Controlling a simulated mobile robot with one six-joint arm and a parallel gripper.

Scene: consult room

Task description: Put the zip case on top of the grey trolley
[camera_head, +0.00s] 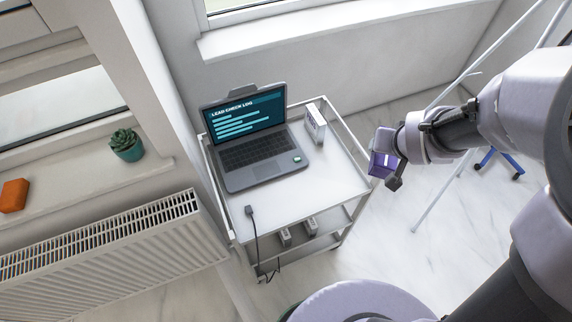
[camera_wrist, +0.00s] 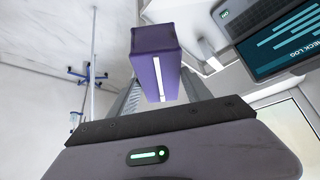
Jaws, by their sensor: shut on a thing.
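The purple zip case (camera_head: 379,166) is held in my gripper (camera_head: 386,168), just right of the grey trolley in the head view. In the wrist view, the case (camera_wrist: 154,55) is a purple block with a white stripe, between the fingers of my gripper (camera_wrist: 160,92). My gripper is shut on it. The grey trolley (camera_head: 325,190) stands in the middle of the head view, with a bare front right part on its top. The case appears raised off the floor and beside the trolley's right edge; its exact height is hard to tell.
An open laptop (camera_head: 258,150) fills the back left of the trolley top, and a small white box (camera_head: 315,123) stands at its back right. A cable plug (camera_head: 249,211) lies at the front left corner. A thin white pole (camera_head: 440,190) stands right of the trolley.

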